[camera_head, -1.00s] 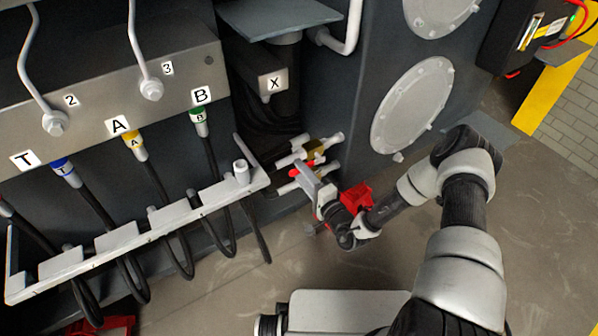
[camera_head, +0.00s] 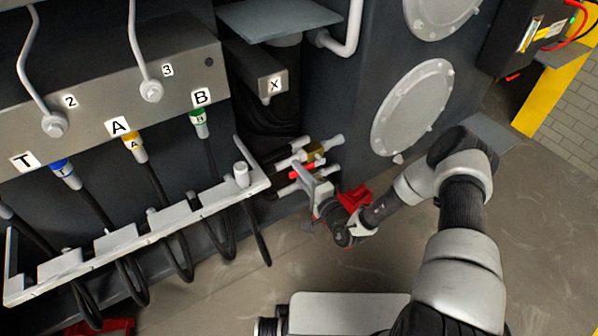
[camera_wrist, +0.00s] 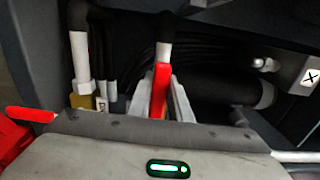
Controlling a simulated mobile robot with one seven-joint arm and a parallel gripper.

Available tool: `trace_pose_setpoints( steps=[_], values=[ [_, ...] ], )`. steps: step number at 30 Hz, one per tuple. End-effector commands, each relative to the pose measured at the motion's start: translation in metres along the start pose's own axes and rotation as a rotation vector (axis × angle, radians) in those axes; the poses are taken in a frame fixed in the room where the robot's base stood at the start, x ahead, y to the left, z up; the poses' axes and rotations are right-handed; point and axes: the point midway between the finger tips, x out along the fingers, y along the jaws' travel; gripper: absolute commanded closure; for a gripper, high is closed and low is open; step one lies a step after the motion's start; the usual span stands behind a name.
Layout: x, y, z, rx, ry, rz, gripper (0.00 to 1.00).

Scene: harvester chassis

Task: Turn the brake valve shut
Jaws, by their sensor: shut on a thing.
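The brake valve sits low on the chassis, right of the hose rack. Its brass body (camera_head: 315,157) has pale pipe ends and also shows at the left of the wrist view (camera_wrist: 83,101). A red valve handle (camera_wrist: 160,84) stands between my fingers in the wrist view. My gripper (camera_head: 299,174) is at the valve, shut on this red handle; its fingers (camera_wrist: 163,98) lie on both sides of it. In the head view my fingers hide most of the handle, so its exact angle is hard to tell.
The hose rack (camera_head: 205,196) with hanging black hoses is close to the left of my gripper. A block marked X (camera_head: 262,77) is above the valve. A round cover plate (camera_head: 412,108) is on the right wall. The floor at lower right is clear.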

Motion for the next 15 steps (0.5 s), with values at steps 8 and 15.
trace_pose_setpoints(
  steps=[8, 15],
  values=[
    [-0.001, -0.011, -0.001, 0.096, 0.002, 0.0, 1.0],
    [-0.001, -0.029, -0.004, 0.284, 0.002, 0.0, 1.0]
  ],
)
